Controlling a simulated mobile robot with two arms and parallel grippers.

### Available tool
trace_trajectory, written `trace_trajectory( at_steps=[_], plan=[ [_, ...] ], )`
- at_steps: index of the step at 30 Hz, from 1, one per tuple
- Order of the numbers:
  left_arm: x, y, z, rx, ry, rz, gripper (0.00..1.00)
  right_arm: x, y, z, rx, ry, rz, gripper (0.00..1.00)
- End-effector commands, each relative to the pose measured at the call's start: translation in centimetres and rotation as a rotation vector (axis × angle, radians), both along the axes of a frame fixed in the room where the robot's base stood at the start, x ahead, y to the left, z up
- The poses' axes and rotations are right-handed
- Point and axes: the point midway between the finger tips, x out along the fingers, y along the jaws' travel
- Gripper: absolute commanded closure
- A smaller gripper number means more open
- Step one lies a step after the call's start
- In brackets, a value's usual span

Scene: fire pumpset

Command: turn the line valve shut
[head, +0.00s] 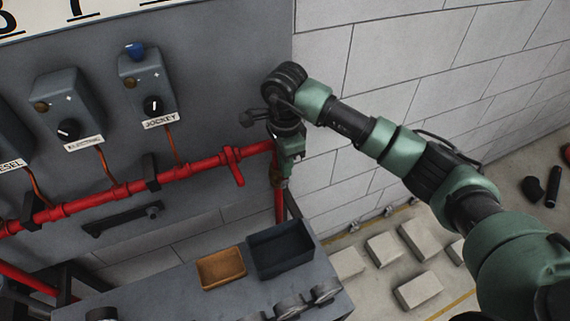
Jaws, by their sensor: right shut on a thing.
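My right arm comes in from the right, and my right gripper (282,165) points down at the right end of the red pipe (190,171). It is shut on a part there, which I take to be the line valve's handle. The gripper and wrist hide most of that valve, so I cannot tell how far it is turned. Below the gripper the red pipe continues downward (279,205). My left gripper is not in view.
Grey control boxes labelled ELECTRIC (67,107) and JOCKEY (148,85) hang above the pipe. A red branch fitting (234,165) sits left of the gripper. Below are an orange tray (221,268) and a dark bin (281,250) on a grey bench. A block wall stands close behind my arm.

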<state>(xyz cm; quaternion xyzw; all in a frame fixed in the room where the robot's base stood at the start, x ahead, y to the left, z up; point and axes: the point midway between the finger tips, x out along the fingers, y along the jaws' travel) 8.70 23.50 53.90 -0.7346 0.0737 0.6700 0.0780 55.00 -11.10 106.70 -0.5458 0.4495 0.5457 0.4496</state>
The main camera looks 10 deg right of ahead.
Motion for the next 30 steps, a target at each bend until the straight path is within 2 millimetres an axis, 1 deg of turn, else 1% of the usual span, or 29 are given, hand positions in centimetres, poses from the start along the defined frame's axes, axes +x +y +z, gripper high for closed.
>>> trace_trajectory(
  at_steps=[2, 5, 12, 15, 20, 28, 29, 30],
  plan=[
    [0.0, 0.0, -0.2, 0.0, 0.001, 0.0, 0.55, 0.0, 0.1, -0.1, -0.004, -0.001, 0.001, 1.0],
    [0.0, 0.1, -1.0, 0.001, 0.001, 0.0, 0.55, -0.1, 0.6, -0.4, -0.041, -0.007, 0.005, 1.0],
    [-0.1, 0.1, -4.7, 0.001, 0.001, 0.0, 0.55, -0.4, 2.6, -1.0, -0.25, -0.051, 0.007, 1.0],
    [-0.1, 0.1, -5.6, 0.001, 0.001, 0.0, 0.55, -0.6, 3.2, -1.1, -0.317, -0.062, 0.005, 1.0],
    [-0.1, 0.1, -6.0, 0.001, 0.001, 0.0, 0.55, -0.7, 3.5, -0.8, -0.365, -0.071, 0.001, 1.0],
    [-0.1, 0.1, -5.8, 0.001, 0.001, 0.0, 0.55, -0.7, 3.5, -0.7, -0.366, -0.069, 0.0, 1.0],
    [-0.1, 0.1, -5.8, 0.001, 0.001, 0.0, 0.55, -0.7, 3.5, -0.7, -0.365, -0.069, 0.001, 0.86],
    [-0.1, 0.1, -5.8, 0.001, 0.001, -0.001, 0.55, -0.7, 3.5, -0.7, -0.365, -0.069, 0.001, 0.75]
  ],
)
